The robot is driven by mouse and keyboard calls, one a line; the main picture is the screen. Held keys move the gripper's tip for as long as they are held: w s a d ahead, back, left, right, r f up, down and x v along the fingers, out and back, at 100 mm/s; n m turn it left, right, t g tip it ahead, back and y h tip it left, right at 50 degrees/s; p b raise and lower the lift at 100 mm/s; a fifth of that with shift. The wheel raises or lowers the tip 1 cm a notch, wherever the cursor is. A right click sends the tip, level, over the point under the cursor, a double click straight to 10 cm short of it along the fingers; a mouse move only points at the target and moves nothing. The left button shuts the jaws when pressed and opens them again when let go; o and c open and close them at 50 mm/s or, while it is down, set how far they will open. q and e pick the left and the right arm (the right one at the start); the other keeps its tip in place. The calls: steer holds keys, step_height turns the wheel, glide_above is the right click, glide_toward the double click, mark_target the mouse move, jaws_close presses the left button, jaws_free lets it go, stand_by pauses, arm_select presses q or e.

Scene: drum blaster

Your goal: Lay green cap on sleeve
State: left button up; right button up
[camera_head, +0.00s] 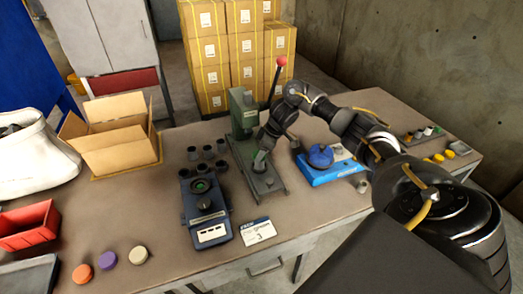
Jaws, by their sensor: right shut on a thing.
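My right gripper (264,144) reaches down over the grey base of the green lever press (243,113). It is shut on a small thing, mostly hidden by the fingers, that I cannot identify. A small grey round part (260,164) shows just under the fingertips; I cannot tell whether it is the sleeve. A green ring or disc (201,186) shows in the top of the dark blue device (207,216), left of the gripper. Several dark grey cylinders (193,153) stand behind that device. My left gripper is not in view.
A blue fixture (325,173) stands right of the press, beside my right arm. Yellow caps (438,157) lie at the far right. An open carton (121,151), a red bin (29,229) and orange, purple and beige discs (107,260) are at the left. A card (258,232) lies in front.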

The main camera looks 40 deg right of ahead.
steer(key=shift+s+p, duration=0.1)
steer(key=shift+p, duration=0.75)
stand_by(1.0)
steer(key=shift+f+p, duration=0.3)
steer(key=shift+f, duration=0.1)
stand_by(0.7)
steer(key=o, duration=1)
steer(key=shift+o, duration=0.3)
steer(key=o, duration=0.4)
steer(key=shift+r, duration=0.15)
